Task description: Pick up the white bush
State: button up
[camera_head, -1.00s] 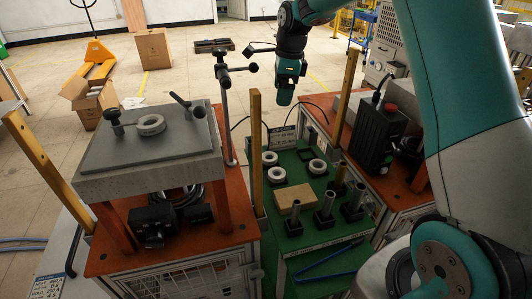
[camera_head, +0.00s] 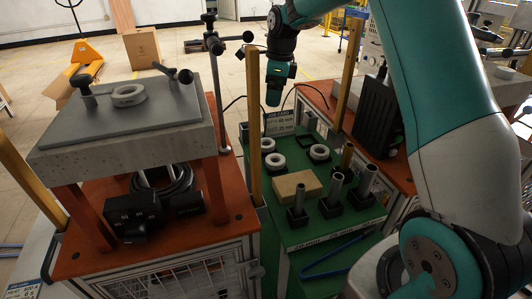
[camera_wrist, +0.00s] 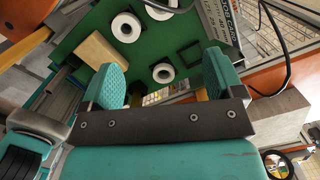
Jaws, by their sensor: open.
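Several white ring-shaped bushes are in view. On the green table top (camera_head: 330,208) one lies at the back left (camera_head: 267,145), one just in front of it (camera_head: 275,161), and one to the right (camera_head: 319,153). In the wrist view, bushes show at the upper middle (camera_wrist: 126,27), at the top edge (camera_wrist: 158,8), and between the fingers' lines (camera_wrist: 163,73). My gripper (camera_wrist: 162,64) is open and empty, above the green table and apart from the bushes. Its fingertips are hard to make out in the head view.
A cardboard-coloured block (camera_head: 297,186) and dark-based metal posts (camera_head: 336,187) stand at the green table's front. A sign (camera_head: 279,122) stands at its back. Yellow posts (camera_head: 254,146) rise beside it. A black box unit (camera_head: 378,118) stands on the right.

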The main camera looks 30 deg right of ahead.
send_over(267, 142)
jog(key=s, duration=0.2)
jog(key=f, duration=1.1)
jog(key=shift+w+a+f+p, duration=0.1)
jog(key=shift+a+p, duration=0.1)
jog(key=shift+p, duration=0.15)
jog(key=shift+w+a+f+p, duration=0.1)
jog(key=shift+w+f+p, duration=0.15)
jog(key=shift+f, duration=1.25)
jog(key=shift+w+a+f+p, duration=0.1)
jog(key=shift+f+p, duration=0.1)
jog(key=shift+f, duration=1.25)
jog(key=shift+s, duration=0.1)
grip_shut()
